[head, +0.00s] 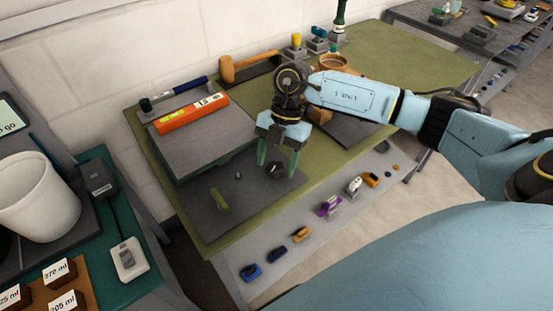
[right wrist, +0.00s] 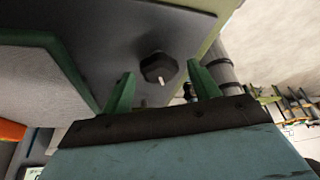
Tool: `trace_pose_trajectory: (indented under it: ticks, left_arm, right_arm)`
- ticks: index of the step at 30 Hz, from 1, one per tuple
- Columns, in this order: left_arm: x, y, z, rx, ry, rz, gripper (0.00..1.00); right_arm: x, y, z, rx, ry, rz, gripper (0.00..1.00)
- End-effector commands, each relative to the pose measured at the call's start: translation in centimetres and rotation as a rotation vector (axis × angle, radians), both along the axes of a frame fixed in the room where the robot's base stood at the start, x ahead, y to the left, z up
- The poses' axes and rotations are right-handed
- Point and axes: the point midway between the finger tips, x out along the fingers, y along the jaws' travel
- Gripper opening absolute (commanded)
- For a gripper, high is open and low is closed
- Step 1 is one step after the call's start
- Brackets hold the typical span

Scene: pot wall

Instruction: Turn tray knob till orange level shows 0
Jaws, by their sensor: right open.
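The orange level (head: 191,114) lies on the grey raised tray block (head: 200,143); its display is too small to read. The black tray knob (head: 276,170) sits on the dark plate in front of the block. In the right wrist view, the knob (right wrist: 158,68) is dark and faceted, with a pale pointer mark. My right gripper (head: 277,163) is open, with green fingers just above and around the knob's position in the head view. In the right wrist view its fingertips (right wrist: 158,82) are apart and the knob lies just beyond them, seemingly untouched. My left gripper is not in view.
A mallet (head: 247,67) and a blue-handled tool (head: 183,87) lie behind the block. Several small coloured items line the grey front strip (head: 330,229). A white pot (head: 38,195) stands at left.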

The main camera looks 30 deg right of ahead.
Motion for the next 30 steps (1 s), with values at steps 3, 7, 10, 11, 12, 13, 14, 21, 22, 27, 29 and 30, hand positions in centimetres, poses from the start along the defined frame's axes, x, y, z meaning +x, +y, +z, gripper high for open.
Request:
trace_pose_trajectory:
  ticks: [3,7,10,11,12,13,14,21,22,27,29,30]
  left_arm:
    - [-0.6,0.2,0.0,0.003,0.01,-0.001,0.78]
    - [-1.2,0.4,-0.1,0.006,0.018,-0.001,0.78]
    - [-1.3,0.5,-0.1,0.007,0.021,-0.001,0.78]
    - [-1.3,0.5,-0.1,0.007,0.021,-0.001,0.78]
    - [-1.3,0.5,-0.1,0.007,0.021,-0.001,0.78]
    - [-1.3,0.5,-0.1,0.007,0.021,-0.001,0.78]
    - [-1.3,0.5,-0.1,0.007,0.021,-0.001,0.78]
    - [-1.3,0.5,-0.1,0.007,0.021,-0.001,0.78]
    - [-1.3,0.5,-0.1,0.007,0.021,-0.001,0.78]
    - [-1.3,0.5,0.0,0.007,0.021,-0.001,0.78]
    - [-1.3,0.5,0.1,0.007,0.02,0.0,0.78]
    - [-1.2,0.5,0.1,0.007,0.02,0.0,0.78]
  right_arm:
    - [0.0,0.0,0.0,0.0,0.0,0.0,0.61]
    - [0.0,0.0,0.0,0.0,0.0,0.0,0.57]
    - [0.0,0.0,0.0,0.0,0.0,0.0,0.44]
    - [0.0,0.0,0.0,0.0,0.0,0.0,0.4]
    - [0.0,0.0,0.0,0.0,0.0,0.0,0.35]
    - [0.0,0.0,0.0,0.0,0.0,0.0,0.31]
    - [0.0,0.0,0.0,0.0,0.001,0.0,0.27]
    - [0.0,0.0,0.0,0.0,0.0,0.007,0.16]
    - [0.0,0.0,0.0,0.0,0.0,0.01,0.16]
    - [0.1,0.0,0.1,-0.001,0.001,0.059,0.16]
    - [0.1,0.1,0.1,0.0,0.001,0.089,0.16]
    - [0.1,0.1,0.1,0.0,0.0,0.113,0.16]
